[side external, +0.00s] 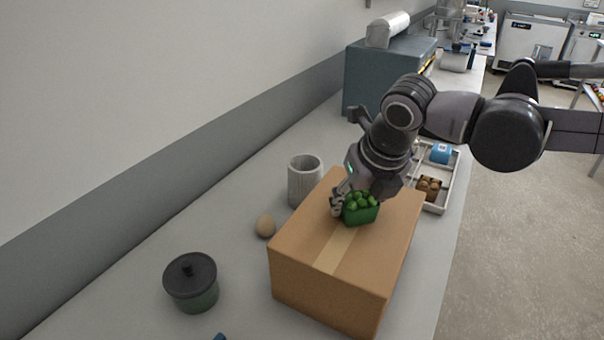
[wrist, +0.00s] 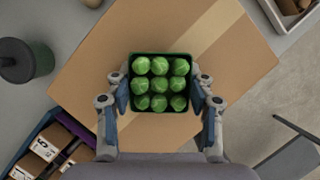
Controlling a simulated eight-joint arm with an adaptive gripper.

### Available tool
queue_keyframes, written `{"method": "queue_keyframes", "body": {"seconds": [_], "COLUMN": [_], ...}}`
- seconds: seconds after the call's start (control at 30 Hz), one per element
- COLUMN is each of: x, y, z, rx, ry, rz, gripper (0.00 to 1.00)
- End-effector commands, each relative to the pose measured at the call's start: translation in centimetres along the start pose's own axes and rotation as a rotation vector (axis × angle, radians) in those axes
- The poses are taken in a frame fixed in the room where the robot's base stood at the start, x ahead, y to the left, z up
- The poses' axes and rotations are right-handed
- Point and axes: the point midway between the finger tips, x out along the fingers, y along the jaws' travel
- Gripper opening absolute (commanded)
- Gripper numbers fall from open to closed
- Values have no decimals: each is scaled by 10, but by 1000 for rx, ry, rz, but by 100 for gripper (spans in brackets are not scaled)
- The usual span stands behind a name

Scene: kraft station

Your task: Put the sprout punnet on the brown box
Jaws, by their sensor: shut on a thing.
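The sprout punnet (side external: 361,212) is a dark green tray filled with round green sprouts. In the wrist view the punnet (wrist: 159,83) sits between my fingers, upright. My gripper (side external: 354,200) is shut on its two sides; its fingers also show in the wrist view (wrist: 160,95). The brown box (side external: 312,260) is a closed carton with a tape strip along its top. In the wrist view the box (wrist: 95,75) lies directly under the punnet. The punnet is at or very close to the box top; I cannot tell whether it touches.
A grey ribbed cup (side external: 305,181), a brown egg-shaped thing (side external: 265,226) and a lidded green pot (side external: 191,283) stand left of the box. A blue-grey cabinet (side external: 385,75) stands further back.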

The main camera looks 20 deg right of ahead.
Motion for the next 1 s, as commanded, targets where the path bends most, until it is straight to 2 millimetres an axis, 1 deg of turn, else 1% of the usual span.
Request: {"method": "queue_keyframes", "body": {"seconds": [0.23, 0.27, 0.3, 0.33, 0.63, 0.73, 0.87, 1.0], "x": [3, 3, 3, 3, 2, 0, -14, -40], "y": [0, 0, 0, 0, 0, 0, 0, 0], "z": [-1, -1, -1, -1, -1, 0, 0, 0], "rx": [0, 0, 0, 0, 0, 0, -1, -3], "ry": [0, 0, 0, 0, 0, 0, 0, 0], "rz": [0, 0, 0, 0, 0, 0, 0, 0], "gripper": [22, 60, 71, 76, 76, 76, 76, 76]}}
